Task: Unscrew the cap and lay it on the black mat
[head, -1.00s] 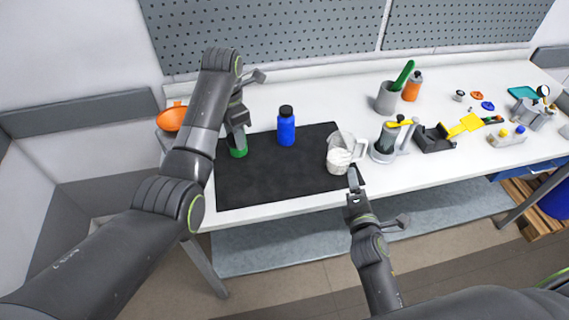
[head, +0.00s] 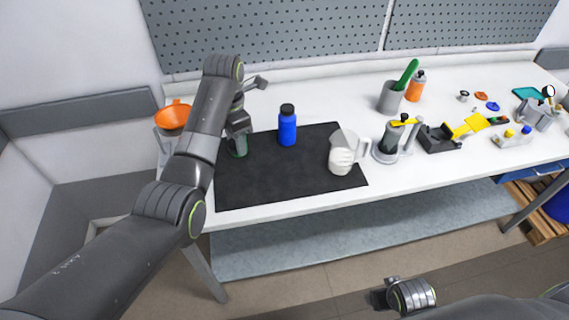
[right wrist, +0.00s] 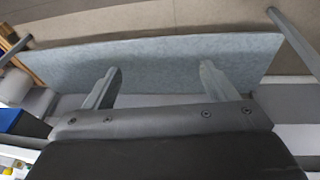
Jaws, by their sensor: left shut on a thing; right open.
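A blue bottle (head: 288,128) with a black cap (head: 287,108) stands upright on the black mat (head: 275,180), near its back edge. I cannot tell whether the green thing is a container or part of one. The left gripper is left of the blue bottle and apart from it. My right gripper (head: 380,296) is below and in front of the table; the right wrist view shows its two fingers (right wrist: 160,80) apart and nothing between them.
A clear measuring jug (head: 343,155) stands at the mat's right edge. Right of it are a grey-and-yellow device (head: 390,142), a grey cup (head: 391,98) and an orange bottle (head: 415,86). An orange funnel (head: 173,116) stands at the far left. The mat's middle and front are bare.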

